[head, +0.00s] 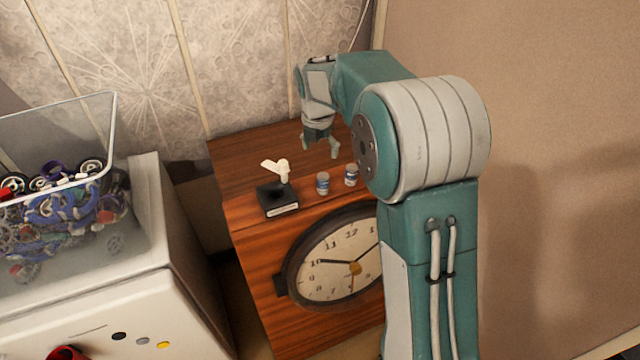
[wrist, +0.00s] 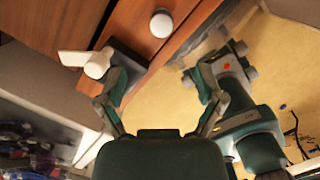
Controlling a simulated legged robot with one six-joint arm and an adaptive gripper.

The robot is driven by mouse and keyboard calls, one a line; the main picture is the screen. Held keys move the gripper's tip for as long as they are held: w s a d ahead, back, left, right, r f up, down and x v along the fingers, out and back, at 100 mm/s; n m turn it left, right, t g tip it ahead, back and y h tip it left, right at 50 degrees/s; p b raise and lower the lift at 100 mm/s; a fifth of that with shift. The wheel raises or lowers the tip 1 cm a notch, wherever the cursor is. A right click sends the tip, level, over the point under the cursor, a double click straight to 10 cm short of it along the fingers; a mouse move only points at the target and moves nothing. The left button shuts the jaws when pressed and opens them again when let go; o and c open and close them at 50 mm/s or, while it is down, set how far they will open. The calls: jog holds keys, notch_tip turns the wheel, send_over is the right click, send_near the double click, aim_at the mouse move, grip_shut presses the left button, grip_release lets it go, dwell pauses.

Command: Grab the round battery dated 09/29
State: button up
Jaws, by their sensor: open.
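Two small round batteries, white with blue bands, stand upright near the front edge of the wooden cabinet top in the head view: a left one (head: 322,183) and a right one (head: 351,175). Their dates are too small to read. In the wrist view a single round white top (wrist: 161,23) shows near the upper edge; I cannot tell which battery it is. My gripper (head: 320,150) is open and empty, pointing down above the cabinet top, behind the batteries in the head view. In the wrist view its fingers (wrist: 163,75) are apart, with nothing between them.
A black box (head: 278,205) with a white piece on top stands left of the batteries. A large clock (head: 335,262) is on the cabinet's (head: 258,290) front. A clear bin of colourful parts (head: 60,205) sits on a white machine at left. The back of the cabinet top is clear.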

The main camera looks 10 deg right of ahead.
aim_at(322, 176)
jog(key=shift+w+a+f+n, duration=0.1)
jog(key=shift+w+f+n, duration=0.2)
jog(key=shift+f, duration=0.35)
jog(key=f, duration=0.6)
jog(key=d+f, duration=0.1)
jog(key=f, duration=0.3)
jog(key=shift+w+d+f, duration=0.1)
jog(key=shift+w, duration=0.3)
grip_shut()
